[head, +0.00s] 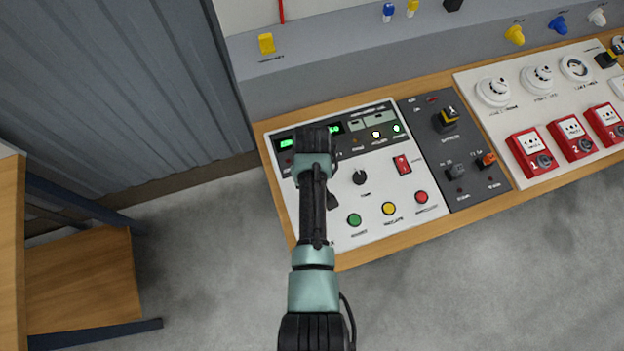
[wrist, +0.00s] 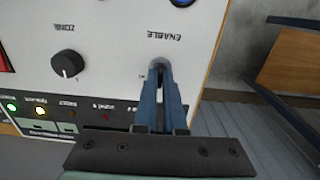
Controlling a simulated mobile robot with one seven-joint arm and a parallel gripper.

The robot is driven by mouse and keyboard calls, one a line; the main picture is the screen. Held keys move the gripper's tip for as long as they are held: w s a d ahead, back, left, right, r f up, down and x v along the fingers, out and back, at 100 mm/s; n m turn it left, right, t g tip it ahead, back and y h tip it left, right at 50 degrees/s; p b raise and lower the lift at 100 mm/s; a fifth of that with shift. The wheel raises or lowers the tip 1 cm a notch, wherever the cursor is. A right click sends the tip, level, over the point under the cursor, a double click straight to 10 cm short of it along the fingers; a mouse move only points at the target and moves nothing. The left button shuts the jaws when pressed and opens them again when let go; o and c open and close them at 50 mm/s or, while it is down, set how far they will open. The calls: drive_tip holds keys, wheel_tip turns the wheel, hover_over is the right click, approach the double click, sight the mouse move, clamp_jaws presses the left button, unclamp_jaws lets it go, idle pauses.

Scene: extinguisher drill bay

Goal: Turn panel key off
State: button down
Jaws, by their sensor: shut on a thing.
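The panel key switch shows in the wrist view as a grey round collar (wrist: 158,62) beside the upside-down word ENABLE on the white control panel (head: 285,200). My gripper (wrist: 161,74) has its two blue-grey fingers close together at this switch, shut on the key. The fingers cover most of the key, so its exact angle is not clear. In the head view my arm lies over the left part of the panel and hides the key and nearly all of the gripper.
A black ZONE knob (head: 360,177) is close to the right of my arm, with a red rocker switch (head: 402,165) beyond. Green (head: 354,220), yellow (head: 389,208) and red (head: 421,197) buttons line the front. Several lamps are lit. Red call points (head: 531,153) stand farther right.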

drive_tip(key=shift+w, duration=0.1)
drive_tip(key=c, duration=1)
unclamp_jaws()
drive_tip(key=shift+r, duration=0.1)
wheel_tip(320, 180, up, 13)
drive_tip(key=b, duration=0.2)
